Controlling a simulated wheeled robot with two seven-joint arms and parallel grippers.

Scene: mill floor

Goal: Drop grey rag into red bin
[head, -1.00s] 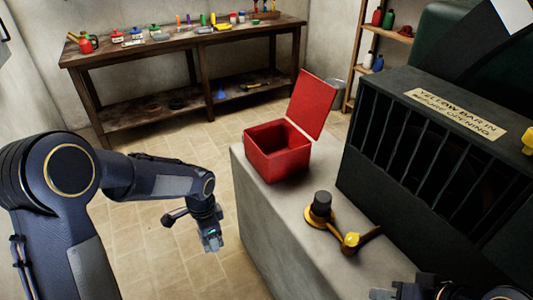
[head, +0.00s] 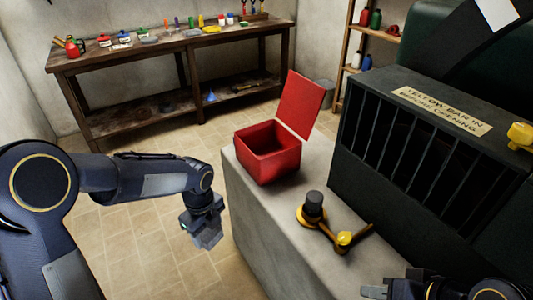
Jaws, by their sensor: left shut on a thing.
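The red bin (head: 268,165) stands on the pale stone block, its red lid (head: 301,104) swung up and open at the back right. My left gripper (head: 206,238) hangs over the floor, left of the block and lower in the picture than the bin, apart from both. It is shut on a small grey thing, which I take to be the grey rag (head: 208,241); its shape is hard to make out against the grey fingers. My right gripper (head: 376,291) shows only in part at the bottom edge, and its jaws cannot be read.
A yellow lever with a black knob (head: 314,204) lies on the stone block (head: 245,210) in front of the bin. A dark barred guard (head: 420,150) with a sign stands to the right. A wooden workbench (head: 160,50) with tools stands at the back. The floor between is clear.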

